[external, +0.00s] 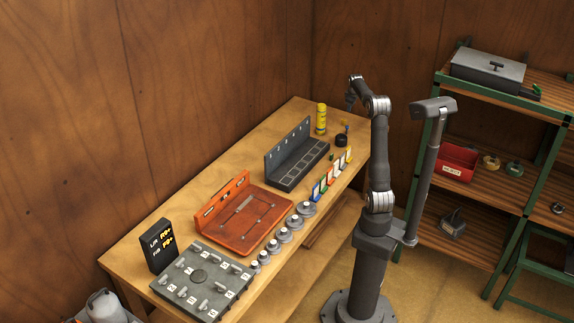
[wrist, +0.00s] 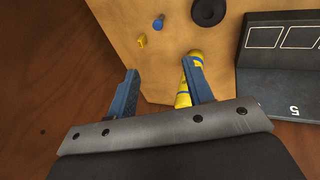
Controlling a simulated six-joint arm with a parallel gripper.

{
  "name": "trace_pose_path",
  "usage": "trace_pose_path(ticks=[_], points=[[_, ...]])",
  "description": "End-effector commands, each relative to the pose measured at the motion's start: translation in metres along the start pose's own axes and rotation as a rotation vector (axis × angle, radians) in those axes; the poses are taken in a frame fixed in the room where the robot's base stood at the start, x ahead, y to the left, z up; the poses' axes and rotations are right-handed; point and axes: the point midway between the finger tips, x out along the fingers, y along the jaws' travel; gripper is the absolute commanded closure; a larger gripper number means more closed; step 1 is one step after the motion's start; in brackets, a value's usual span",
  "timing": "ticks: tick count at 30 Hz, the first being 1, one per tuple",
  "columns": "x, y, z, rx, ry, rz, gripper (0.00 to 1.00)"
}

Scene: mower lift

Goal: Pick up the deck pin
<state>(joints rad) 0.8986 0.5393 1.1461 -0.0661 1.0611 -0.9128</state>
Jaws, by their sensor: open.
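My gripper (external: 350,98) hangs high over the far end of the workbench, near a yellow can (external: 321,118). In the wrist view its two blue-grey fingers (wrist: 160,66) are apart with nothing held between them. I cannot tell for sure which thing is the deck pin. Several small grey pin-like pieces lie on a labelled grey plate (external: 229,291) at the near end of the bench, far from my gripper. An orange-red deck-like tray (external: 233,239) with a raised back wall lies mid-bench. In the wrist view a small blue cylinder (wrist: 158,23) and a yellow block (wrist: 141,40) lie beyond the fingertips.
A dark slotted rack (external: 285,158) stands behind several coloured cards (external: 330,180). Several round silver pieces (external: 283,235) line the front edge. A black sign (external: 160,246) stands at the near end. A black round piece (wrist: 208,10) is near the can. Shelves (external: 490,225) stand right.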

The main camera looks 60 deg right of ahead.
Motion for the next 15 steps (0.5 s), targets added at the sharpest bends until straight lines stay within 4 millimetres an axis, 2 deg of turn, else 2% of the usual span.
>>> trace_pose_path(ticks=[5,8,15], points=[[0.002,0.0,0.0,0.022,-0.002,0.0,0.53],[0.008,0.001,-0.002,0.108,-0.007,0.001,0.53],[0.037,0.004,-0.006,0.537,-0.034,0.017,0.53]])
